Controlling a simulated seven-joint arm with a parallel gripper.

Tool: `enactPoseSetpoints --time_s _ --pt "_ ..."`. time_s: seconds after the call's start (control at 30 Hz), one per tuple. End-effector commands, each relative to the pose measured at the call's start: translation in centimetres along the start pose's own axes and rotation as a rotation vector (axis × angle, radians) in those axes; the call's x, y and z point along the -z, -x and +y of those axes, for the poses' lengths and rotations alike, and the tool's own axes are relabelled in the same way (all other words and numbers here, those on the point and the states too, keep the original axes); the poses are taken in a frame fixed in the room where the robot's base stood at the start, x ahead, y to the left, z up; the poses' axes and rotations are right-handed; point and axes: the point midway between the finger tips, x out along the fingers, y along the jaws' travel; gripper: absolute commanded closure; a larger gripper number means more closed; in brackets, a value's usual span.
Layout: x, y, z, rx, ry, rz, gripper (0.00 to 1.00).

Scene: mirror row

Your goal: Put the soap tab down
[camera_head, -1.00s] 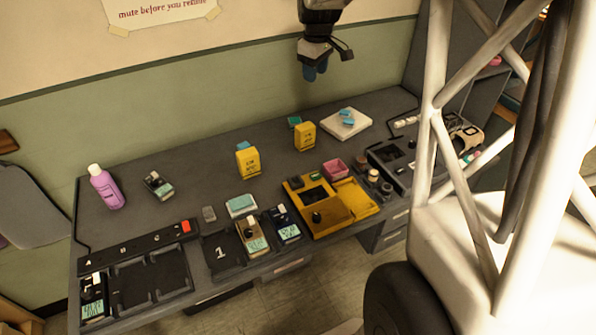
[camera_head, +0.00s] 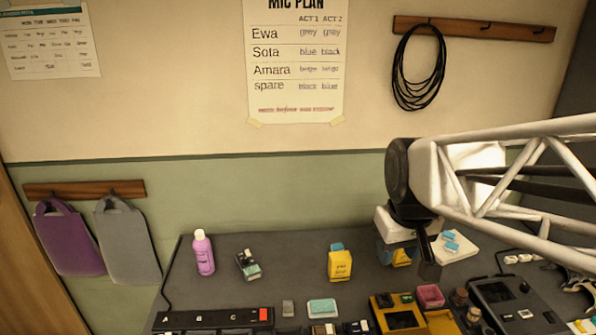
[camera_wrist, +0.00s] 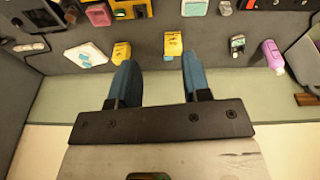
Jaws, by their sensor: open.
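Small blue tabs (camera_head: 450,246), which look like soap tabs, lie on a white slab (camera_head: 474,250) at the back right of the table. The slab (camera_wrist: 96,50) also shows at the left of the wrist view with blue on it (camera_wrist: 86,62). My gripper (camera_wrist: 158,57) is open, its two blue fingers apart, with nothing visible held between them. In the wrist view the fingers sit over the back of the table, the slab to their left.
Two yellow boxes (camera_head: 341,265) (camera_wrist: 121,53) stand left of the slab; my arm partly covers one in the head view. A purple bottle (camera_head: 203,254) and small devices (camera_head: 247,266) are farther left. A yellow tray (camera_head: 400,319) and pink box (camera_head: 430,296) are in front.

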Motion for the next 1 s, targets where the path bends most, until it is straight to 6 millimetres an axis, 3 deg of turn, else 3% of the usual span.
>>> enactPoseSetpoints --time_s 0.2,0.4,1.0 --pt "-5.4 -0.1 -2.8 0.007 -0.072 0.024 0.56" --pt "-8.1 -0.5 -3.9 0.011 -0.115 0.036 0.56" --pt "-8.7 -0.6 -4.1 0.013 -0.126 0.037 0.56"
